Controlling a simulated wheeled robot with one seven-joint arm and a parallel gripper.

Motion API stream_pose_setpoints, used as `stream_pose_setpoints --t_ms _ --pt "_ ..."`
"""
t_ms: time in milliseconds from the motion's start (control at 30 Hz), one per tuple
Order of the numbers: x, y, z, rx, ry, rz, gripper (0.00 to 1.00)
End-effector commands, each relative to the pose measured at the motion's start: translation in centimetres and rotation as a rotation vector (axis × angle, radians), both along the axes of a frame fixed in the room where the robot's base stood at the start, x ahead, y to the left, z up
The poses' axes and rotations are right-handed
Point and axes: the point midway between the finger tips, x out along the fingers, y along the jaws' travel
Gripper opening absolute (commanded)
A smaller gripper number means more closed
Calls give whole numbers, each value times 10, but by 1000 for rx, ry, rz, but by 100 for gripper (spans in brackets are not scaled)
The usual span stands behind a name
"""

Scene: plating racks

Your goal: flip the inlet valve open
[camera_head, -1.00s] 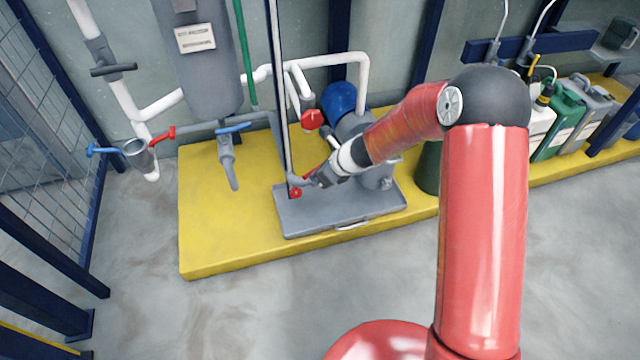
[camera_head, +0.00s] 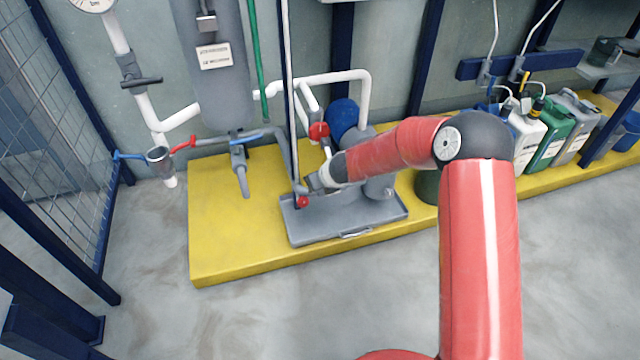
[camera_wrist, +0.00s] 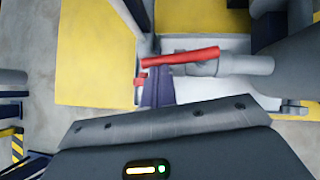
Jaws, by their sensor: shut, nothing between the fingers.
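A red valve lever (camera_wrist: 185,57) shows in the wrist view, lying nearly in line with a grey pipe fitting (camera_wrist: 245,64). I cannot tell for certain that this is the inlet valve. My gripper (camera_wrist: 157,78) is shut and empty, with its narrow fingertips just below the lever's left part. I cannot tell whether they touch it. In the head view my gripper (camera_head: 312,183) is low beside the pump, near a small red end piece (camera_head: 302,202). My wrist hides most of the lever there.
The grey pump tray (camera_head: 330,232) stands on a yellow plinth (camera_head: 225,255). A red handle (camera_head: 318,130) is above my gripper. A grey tank (camera_head: 212,85), a blue lever (camera_head: 245,137) and a red lever (camera_head: 183,144) are to the left. The floor in front is clear.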

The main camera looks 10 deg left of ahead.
Motion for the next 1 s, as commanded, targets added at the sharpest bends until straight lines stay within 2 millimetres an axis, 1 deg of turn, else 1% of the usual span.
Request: stream_pose_setpoints --t_ms 433,1000 --pt "3 7 0 -3 -3 -110 0" --pt "8 14 -1 0 1 -107 0"
